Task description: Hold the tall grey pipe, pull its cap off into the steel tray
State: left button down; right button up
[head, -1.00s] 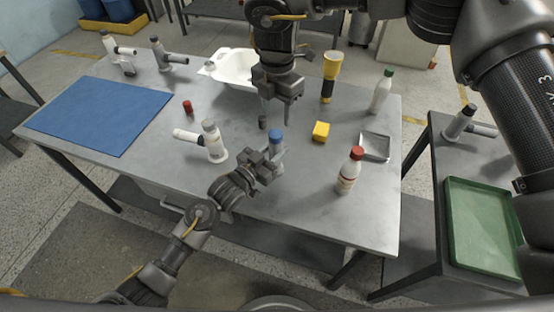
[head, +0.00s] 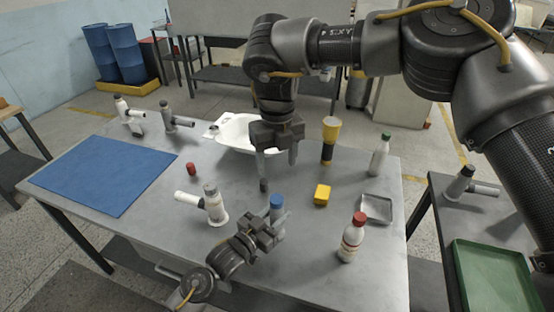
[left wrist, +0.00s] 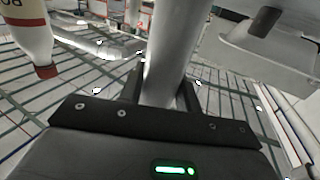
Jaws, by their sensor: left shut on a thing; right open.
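The tall grey pipe (head: 278,213) stands upright near the front edge of the table, with a blue cap (head: 277,200) on its top. My left gripper (head: 270,228) is shut around the pipe below the cap. The left wrist view shows the grey pipe (left wrist: 165,60) between the two dark fingers (left wrist: 163,97). My right gripper (head: 277,160) points down, open and empty, above and behind the blue cap, apart from it. The steel tray (head: 376,209) lies to the right, a shallow square, and looks empty. The pipe's lower part is hidden by my left gripper.
A white bottle with a red cap (head: 352,241) stands between pipe and table front right. A yellow block (head: 322,195), a small dark cylinder (head: 264,185) and a white-grey pipe fitting (head: 214,205) are near.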

aim_at(277, 198)
jog(key=shift+f+n, duration=0.1)
jog(key=shift+n, duration=0.2)
notch_tip(277, 198, down, 12)
jog(key=shift+r, duration=0.1)
dwell(0.4)
jog(key=c, duration=1.2)
jog(key=shift+r, duration=0.25)
jog(key=shift+r, duration=0.85)
